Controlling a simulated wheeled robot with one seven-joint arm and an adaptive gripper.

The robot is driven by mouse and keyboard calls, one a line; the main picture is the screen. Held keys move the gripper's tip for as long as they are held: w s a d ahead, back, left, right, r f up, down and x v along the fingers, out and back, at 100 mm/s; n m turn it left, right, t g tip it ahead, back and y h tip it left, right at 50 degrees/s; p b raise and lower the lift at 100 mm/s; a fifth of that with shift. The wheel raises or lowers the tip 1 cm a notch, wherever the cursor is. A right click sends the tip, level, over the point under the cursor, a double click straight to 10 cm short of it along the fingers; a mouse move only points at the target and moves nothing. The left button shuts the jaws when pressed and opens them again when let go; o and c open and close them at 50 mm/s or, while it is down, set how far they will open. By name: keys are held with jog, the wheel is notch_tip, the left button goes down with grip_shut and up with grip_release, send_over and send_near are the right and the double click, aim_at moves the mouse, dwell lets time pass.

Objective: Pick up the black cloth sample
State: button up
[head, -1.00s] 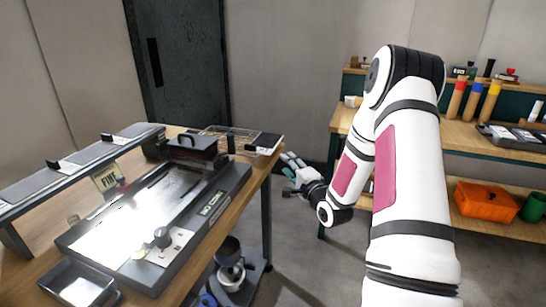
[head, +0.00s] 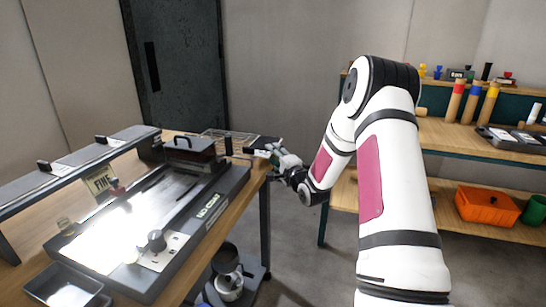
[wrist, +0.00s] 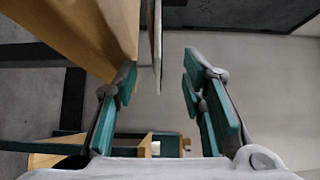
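A flat black piece (head: 264,142), which looks like the black cloth sample, lies at the far right corner of the workbench (head: 236,190), partly hidden by my gripper. In the wrist view a thin sheet (wrist: 157,40) shows edge-on, sticking out past the wooden bench top; I cannot tell how many layers it has. My gripper (head: 274,152) is at that bench corner. In the wrist view its teal fingers (wrist: 160,78) are spread apart and empty, with the sheet's near end between or just beyond the fingertips, apart from both.
A wire rack (head: 228,137) and a dark lidded box (head: 190,150) stand beside the piece on the bench. A grey machine bed (head: 150,220) fills the bench's middle.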

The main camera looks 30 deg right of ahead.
jog(key=shift+c, duration=0.6)
grip_shut()
notch_tip(320, 180, up, 2)
jog(key=shift+r+p, duration=0.25)
jog(key=shift+p, duration=0.55)
